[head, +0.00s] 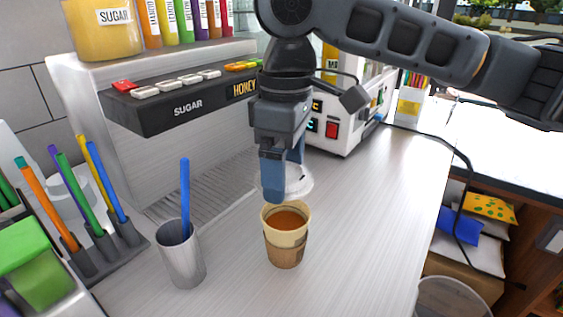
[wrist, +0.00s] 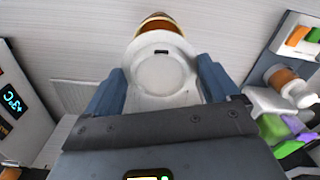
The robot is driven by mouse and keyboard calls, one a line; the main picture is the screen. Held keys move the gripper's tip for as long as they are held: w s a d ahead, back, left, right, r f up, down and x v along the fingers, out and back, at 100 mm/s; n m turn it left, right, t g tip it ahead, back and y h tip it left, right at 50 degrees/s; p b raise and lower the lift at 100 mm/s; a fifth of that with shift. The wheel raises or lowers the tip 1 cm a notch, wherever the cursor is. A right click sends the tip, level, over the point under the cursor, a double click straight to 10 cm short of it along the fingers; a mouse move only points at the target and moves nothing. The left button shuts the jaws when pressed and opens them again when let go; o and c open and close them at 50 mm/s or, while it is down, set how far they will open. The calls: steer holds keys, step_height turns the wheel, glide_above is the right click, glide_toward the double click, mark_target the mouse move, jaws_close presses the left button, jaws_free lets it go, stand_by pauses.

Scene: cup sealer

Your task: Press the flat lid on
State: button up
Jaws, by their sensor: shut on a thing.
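The flat lid (head: 298,181) is a pale, round disc held between the fingers of my gripper (head: 283,178). In the wrist view the lid (wrist: 160,72) shows face-on between the two blue-grey fingers (wrist: 160,88), with a small dark slot near its top edge. The paper cup (head: 285,248) with a brown sleeve stands upright on the counter, open and filled with brown liquid. The lid is above and behind the cup's rim in the head view, apart from it. In the wrist view the cup (wrist: 158,24) shows beyond the lid, partly hidden by it.
A metal cup (head: 181,262) with a blue stick stands left of the paper cup. A holder (head: 112,245) with coloured sticks is at the far left. A dispenser (head: 185,95) marked sugar and honey stands behind, and a white machine (head: 345,130) behind right. The counter's right side is clear.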

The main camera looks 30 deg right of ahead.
step_height(320, 180, down, 4)
steer(key=b, duration=0.3)
steer(key=shift+r, duration=0.25)
steer(key=shift+f, duration=0.9)
steer(key=shift+s+d+p, duration=0.1)
steer(key=shift+s+p, duration=0.05)
steer(key=shift+p, duration=0.25)
stand_by(0.5)
steer(key=shift+f+p, duration=0.15)
steer(key=shift+p, duration=0.35)
stand_by(1.5)
steer(key=o, duration=0.7)
steer(key=shift+o, duration=0.2)
